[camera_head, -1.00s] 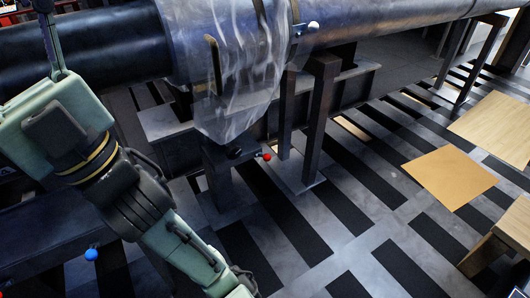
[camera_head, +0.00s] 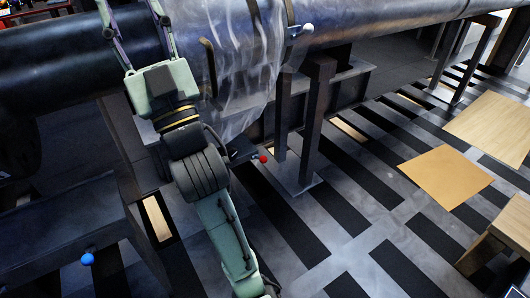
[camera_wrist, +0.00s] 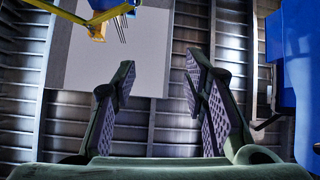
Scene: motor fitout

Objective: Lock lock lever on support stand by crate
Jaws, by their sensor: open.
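In the head view a lever with a red ball knob (camera_head: 263,158) sticks out from a dark support stand, partly hidden behind my arm. A lever with a white ball knob (camera_head: 308,28) is up beside the large pipe. A lever with a blue ball knob (camera_head: 87,259) is at the lower left. I cannot tell which stand is the one by the crate. My gripper (camera_wrist: 159,78) is open and empty in the wrist view, with nothing between its fingers.
A large dark pipe (camera_head: 70,45) with a clear plastic wrap (camera_head: 232,60) crosses the top. Flat tan boards (camera_head: 446,174) lie at the right. The wrist view shows a ribbed metal wall, a grey panel (camera_wrist: 150,50) and a blue object (camera_wrist: 295,50) at right.

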